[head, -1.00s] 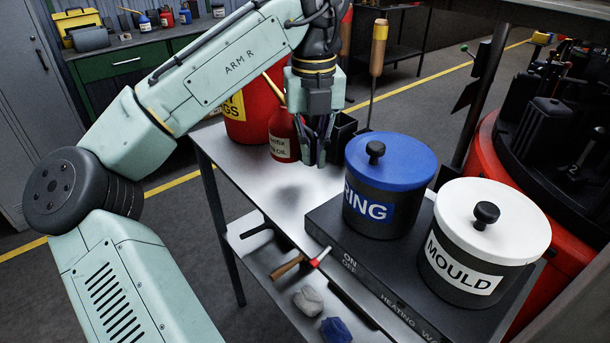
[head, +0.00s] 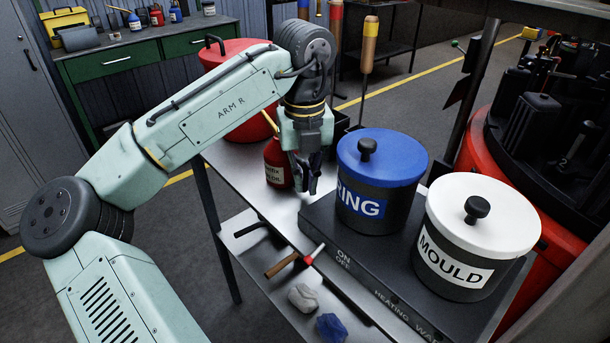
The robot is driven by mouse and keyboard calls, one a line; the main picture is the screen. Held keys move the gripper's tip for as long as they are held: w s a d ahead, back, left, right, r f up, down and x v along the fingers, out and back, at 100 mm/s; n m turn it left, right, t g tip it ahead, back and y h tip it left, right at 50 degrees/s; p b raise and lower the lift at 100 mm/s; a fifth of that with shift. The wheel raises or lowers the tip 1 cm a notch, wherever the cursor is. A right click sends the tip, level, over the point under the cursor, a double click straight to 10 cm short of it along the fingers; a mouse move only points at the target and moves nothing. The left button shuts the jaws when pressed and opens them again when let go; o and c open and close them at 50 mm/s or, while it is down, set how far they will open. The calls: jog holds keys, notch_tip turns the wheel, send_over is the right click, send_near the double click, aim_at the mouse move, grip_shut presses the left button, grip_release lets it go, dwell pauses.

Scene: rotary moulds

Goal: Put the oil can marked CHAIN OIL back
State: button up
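A red oil can (head: 274,166) with a thin yellow spout is at the left-back part of the steel table (head: 262,205). Its pale label is partly legible, with "OIL" on the lower line; I cannot read the whole name. My gripper (head: 309,182) points down at the can's right side, its fingers close together and apparently holding the can there; the exact contact is hidden. The can is upright, its base at or just above the tabletop; I cannot tell whether it touches.
A blue-lidded pot (head: 371,214) and a white-lidded MOULD pot (head: 455,272) stand on a dark heating plate (head: 335,228) to the right. A large red bucket (head: 250,128) is behind my arm. A hammer (head: 285,262) lies on the lower shelf. Several small containers stand on the green bench (head: 110,65).

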jog(key=o, duration=0.4)
jog(key=shift+r, duration=0.1)
